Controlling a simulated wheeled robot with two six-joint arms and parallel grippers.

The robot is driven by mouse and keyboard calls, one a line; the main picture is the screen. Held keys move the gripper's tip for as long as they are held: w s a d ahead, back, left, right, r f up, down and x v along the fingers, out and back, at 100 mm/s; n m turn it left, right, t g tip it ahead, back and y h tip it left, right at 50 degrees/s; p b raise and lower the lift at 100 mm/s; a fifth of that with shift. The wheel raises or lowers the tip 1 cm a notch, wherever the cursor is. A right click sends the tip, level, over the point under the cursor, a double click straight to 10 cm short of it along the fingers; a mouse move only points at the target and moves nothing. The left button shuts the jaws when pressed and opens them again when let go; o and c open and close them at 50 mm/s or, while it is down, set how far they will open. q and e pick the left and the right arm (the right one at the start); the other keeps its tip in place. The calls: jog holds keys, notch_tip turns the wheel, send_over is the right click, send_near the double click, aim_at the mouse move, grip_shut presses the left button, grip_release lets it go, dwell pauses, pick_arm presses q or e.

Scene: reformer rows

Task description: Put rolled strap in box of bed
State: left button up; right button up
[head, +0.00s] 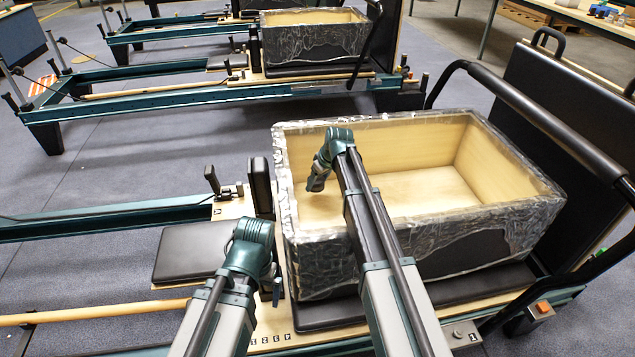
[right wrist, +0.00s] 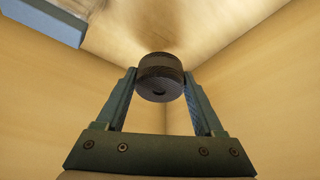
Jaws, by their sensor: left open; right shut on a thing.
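The rolled strap (right wrist: 160,78) is a dark, round roll between the fingertips of my right gripper (right wrist: 160,84) in the right wrist view. My right gripper is shut on it, inside the box, with the wooden walls and floor around. In the head view my right arm reaches over the near wall of the box (head: 500,225), and its gripper (head: 318,180) points down near the left inner side. The strap cannot be made out there. The box has a pale wooden inside and wrapped, shiny outer walls, and stands on the near bed (head: 265,338). My left gripper (head: 277,288) is outside the box, at its left.
A black curved bar (head: 540,115) and a dark upright board (head: 570,110) stand behind and right of the box. A black shoulder pad (head: 260,185) stands at its left. A second bed (head: 215,95) with another box (head: 313,40) stands farther back. The box floor looks clear.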

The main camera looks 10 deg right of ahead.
jog(key=shift+f+b, duration=0.35)
jog(key=shift+f, duration=0.1)
jog(key=o, duration=1.4)
jog(key=shift+r, duration=0.1)
jog(key=shift+r+p, duration=0.7)
jog(key=shift+p, duration=0.15)
jog(key=p+v, duration=1)
jog(key=v, duration=0.1)
jog(key=shift+s+r+p, duration=0.15)
jog(key=shift+r+p, duration=0.15)
jog(key=shift+p, duration=0.1)
jog(key=shift+d+f, duration=0.1)
